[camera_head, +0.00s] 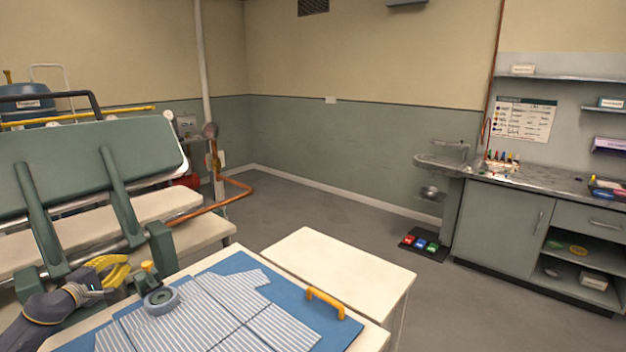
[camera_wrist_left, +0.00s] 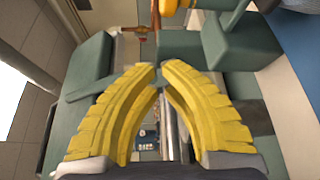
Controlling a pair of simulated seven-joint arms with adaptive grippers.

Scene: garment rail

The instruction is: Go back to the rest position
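My left gripper (camera_head: 112,272) has ribbed yellow fingers and a dark wrist. It is at the lower left, in front of the green press and left of the table with the shirt. In the left wrist view the two fingers (camera_wrist_left: 160,72) lean together and their tips almost meet. Nothing shows held between them. A blue-and-white striped shirt (camera_head: 225,312) lies flat on a blue board (camera_head: 232,264), with a grey round thing (camera_head: 161,300) on its left end. An orange handle (camera_head: 324,302) stands at the board's right side. My right gripper is out of view.
The green press (camera_head: 75,165) with its arms fills the left side, close around my left gripper. A bare cream tabletop (camera_head: 335,268) adjoins the board. A grey cabinet (camera_head: 500,225) and a dark mat with coloured blocks (camera_head: 424,245) are at the right. Open floor lies between.

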